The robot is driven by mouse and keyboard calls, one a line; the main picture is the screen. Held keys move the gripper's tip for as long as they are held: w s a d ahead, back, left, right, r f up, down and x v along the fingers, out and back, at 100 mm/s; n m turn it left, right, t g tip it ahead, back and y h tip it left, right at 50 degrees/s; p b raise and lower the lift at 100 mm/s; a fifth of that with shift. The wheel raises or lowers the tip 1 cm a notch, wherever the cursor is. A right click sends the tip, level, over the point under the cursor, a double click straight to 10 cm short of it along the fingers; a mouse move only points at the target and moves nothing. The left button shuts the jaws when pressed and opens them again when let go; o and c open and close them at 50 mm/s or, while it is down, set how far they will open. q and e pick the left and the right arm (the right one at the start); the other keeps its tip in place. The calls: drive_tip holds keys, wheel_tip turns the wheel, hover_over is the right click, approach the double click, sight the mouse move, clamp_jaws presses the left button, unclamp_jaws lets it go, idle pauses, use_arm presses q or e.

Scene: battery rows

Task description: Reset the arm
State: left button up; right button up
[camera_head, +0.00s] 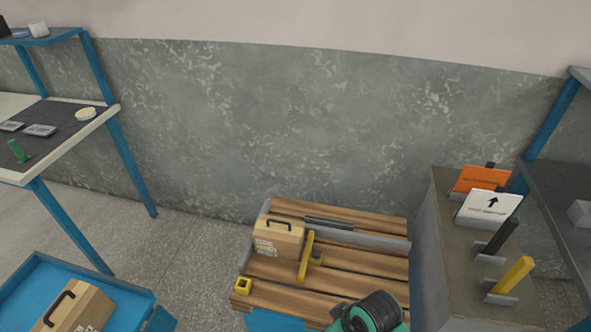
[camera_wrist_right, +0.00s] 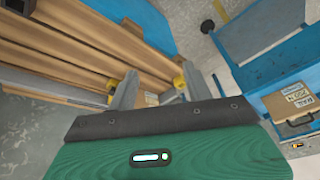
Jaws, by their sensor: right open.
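My right gripper (camera_wrist_right: 160,68) shows in the right wrist view with its two grey fingers well apart. I see nothing held between them; wooden slats and part of a cardboard box lie beyond. In the head view a green and dark part of my arm (camera_head: 372,316) is at the bottom edge, over the front right of the wooden slatted platform (camera_head: 345,285); its fingers are hidden there. My left gripper is not in view. A cardboard box with a dark handle (camera_head: 277,238) stands on the platform's left part, with a yellow bar-like object (camera_head: 307,256) to its right.
A small yellow block (camera_head: 243,286) is on the platform's front left corner. A blue cart (camera_head: 25,298) holds another cardboard box (camera_head: 82,308). A grey stand (camera_head: 440,215) with orange and white signs is at the right. A workbench (camera_head: 100,117) is at the left.

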drive_tip(key=s+d+r+m+t+h, duration=0.1)
drive_tip(key=s+d+r+m+h, duration=0.15)
drive_tip(key=s+d, duration=0.35)
drive_tip(key=s+d+r+m+h, duration=0.1)
drive_tip(key=s+d+m, duration=0.25)
drive_tip(key=d, duration=0.45)
wheel_tip(320, 180, down, 27)
drive_tip(key=s+g+p, duration=0.1)
drive_tip(key=p, duration=0.1)
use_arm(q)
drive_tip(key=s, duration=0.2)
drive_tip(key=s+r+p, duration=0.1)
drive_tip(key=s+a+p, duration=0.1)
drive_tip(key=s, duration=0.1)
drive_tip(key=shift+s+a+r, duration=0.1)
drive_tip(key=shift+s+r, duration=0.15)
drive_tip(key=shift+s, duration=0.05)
use_arm(e)
drive_tip(key=s+d+f+g, duration=0.1)
drive_tip(key=s+d+f, duration=0.2)
drive_tip(key=s+f, duration=1.6)
drive_tip(key=shift+s+n+g, duration=0.3)
drive_tip(key=shift+s, duration=0.1)
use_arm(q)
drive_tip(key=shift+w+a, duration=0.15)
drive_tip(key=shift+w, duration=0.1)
